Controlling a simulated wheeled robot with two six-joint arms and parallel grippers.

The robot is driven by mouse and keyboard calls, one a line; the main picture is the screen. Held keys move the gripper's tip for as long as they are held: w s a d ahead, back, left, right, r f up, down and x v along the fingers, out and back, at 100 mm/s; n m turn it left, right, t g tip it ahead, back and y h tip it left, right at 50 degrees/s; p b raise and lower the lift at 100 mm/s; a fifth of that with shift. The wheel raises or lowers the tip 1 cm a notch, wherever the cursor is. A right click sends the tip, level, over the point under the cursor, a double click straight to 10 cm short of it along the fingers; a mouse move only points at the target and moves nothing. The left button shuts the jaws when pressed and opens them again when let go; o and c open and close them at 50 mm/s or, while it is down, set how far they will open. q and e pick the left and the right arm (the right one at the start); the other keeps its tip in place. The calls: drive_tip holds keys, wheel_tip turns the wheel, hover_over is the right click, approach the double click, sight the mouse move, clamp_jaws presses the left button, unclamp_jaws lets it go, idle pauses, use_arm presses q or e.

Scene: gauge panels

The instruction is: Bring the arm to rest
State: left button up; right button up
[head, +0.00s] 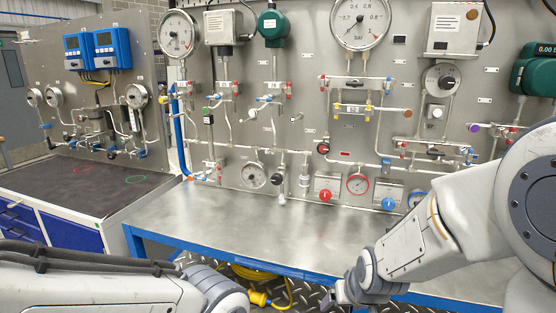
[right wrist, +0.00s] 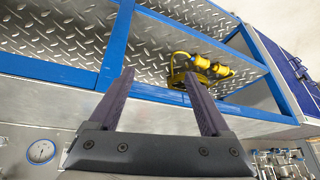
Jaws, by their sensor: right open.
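My right arm (head: 425,240) comes in from the right and reaches over the front of the steel bench. Its gripper (head: 343,292) is low, at the bench's front edge, partly cut off by the bottom of the head view. In the right wrist view the right gripper (right wrist: 158,74) shows two dark fingers spread apart with nothing between them. My left arm (head: 100,285) lies across the lower left of the head view; its gripper is outside the frame.
The steel bench (head: 240,225) has a clear top and a blue frame. A gauge panel (head: 300,75) with pipes and valves stands behind it. A yellow cable (right wrist: 200,67) lies on the tread-plate shelf below. A dark-topped blue cabinet (head: 60,185) stands left.

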drive_tip(key=s+d+f+g, duration=0.1)
drive_tip(key=s+d+g, duration=0.25)
drive_tip(key=s, duration=0.45)
drive_tip(key=s+a+r+n+g, duration=0.1)
drive_tip(key=s+a+r+n, duration=0.1)
drive_tip(key=s+a, duration=0.4)
drive_tip(key=s+a+r+n+g, duration=0.1)
drive_tip(key=s+a+r+n, duration=0.2)
drive_tip(key=s+a+n, duration=0.2)
drive_tip(key=s+a, duration=0.1)
drive_tip(key=s, duration=0.2)
drive_tip(key=shift+a+r, duration=0.35)
drive_tip(key=shift+a, duration=0.05)
idle(2.0)
